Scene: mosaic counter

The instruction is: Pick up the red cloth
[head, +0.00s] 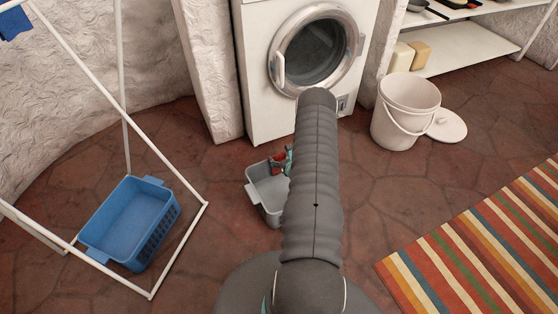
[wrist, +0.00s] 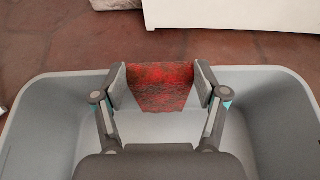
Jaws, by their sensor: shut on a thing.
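The red cloth (wrist: 160,82), dark red with a mottled pattern, hangs between the two fingers of my gripper (wrist: 160,85) in the wrist view. The fingers press on it from both sides. The cloth and gripper are over the grey tub (wrist: 45,120), near its far wall. In the head view a bit of the red cloth (head: 277,162) shows at the tub (head: 264,194), beside my gripper (head: 284,160). My arm hides much of the tub and gripper there. I cannot tell whether the cloth touches the tub.
A white washing machine (head: 257,90) stands behind the tub. A white bucket (head: 398,118) and its lid (head: 447,126) are at the right. A blue basket (head: 131,222) sits by a white rack (head: 180,247) at the left. A striped rug (head: 490,240) lies at the right.

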